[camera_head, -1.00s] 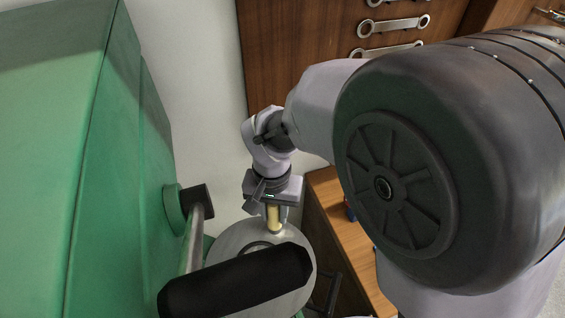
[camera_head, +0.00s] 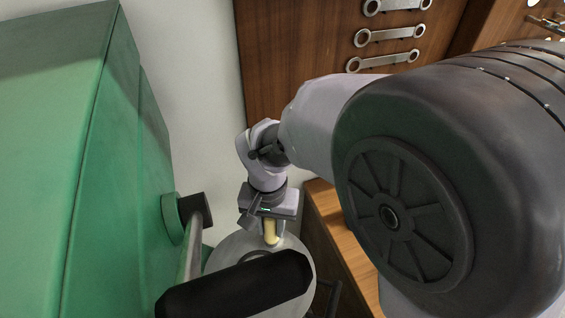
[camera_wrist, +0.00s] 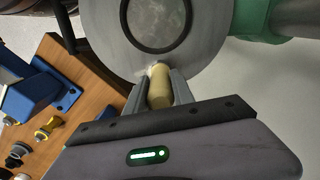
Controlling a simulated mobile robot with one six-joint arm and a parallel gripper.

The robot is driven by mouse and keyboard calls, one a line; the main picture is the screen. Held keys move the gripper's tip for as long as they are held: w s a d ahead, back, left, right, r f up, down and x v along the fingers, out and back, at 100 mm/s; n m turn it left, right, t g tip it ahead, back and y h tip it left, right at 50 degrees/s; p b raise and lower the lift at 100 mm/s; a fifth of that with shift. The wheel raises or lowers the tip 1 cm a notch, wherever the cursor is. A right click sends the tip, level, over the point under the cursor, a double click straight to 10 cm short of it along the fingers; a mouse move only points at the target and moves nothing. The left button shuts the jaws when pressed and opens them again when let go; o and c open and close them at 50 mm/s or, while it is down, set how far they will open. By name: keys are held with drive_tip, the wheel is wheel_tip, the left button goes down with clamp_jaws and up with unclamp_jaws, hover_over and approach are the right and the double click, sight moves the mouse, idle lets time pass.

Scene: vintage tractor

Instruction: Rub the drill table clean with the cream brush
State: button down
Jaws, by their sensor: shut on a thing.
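The drill table is a round grey metal disc with a dark ring groove (camera_head: 222,258); it also fills the top of the wrist view (camera_wrist: 205,62). My gripper (camera_head: 271,232) is shut on the cream brush (camera_head: 270,238), which points down at the table's far edge. In the wrist view the brush (camera_wrist: 159,90) sits between the two fingers (camera_wrist: 158,92), and its far tip meets or nearly meets the disc's rim. Whether the bristles touch the table I cannot tell. A black padded bar (camera_head: 235,285) hides the near part of the table in the head view.
The green drill body (camera_head: 70,160) stands close on the left, with a dark knob on a rod (camera_head: 194,209). A wooden bench (camera_head: 345,240) is at right; the wrist view shows a blue tool (camera_wrist: 30,93) on it. Wrenches (camera_head: 388,36) hang on the wooden wall.

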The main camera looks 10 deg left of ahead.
drive_tip(key=shift+w+d, duration=0.1)
drive_tip(key=shift+w, duration=0.5)
drive_tip(key=shift+s, duration=0.2)
drive_tip(key=shift+s, duration=0.75)
drive_tip(key=shift+r+p, duration=0.3)
drive_tip(key=shift+r, duration=0.4)
drive_tip(key=shift+a, duration=0.2)
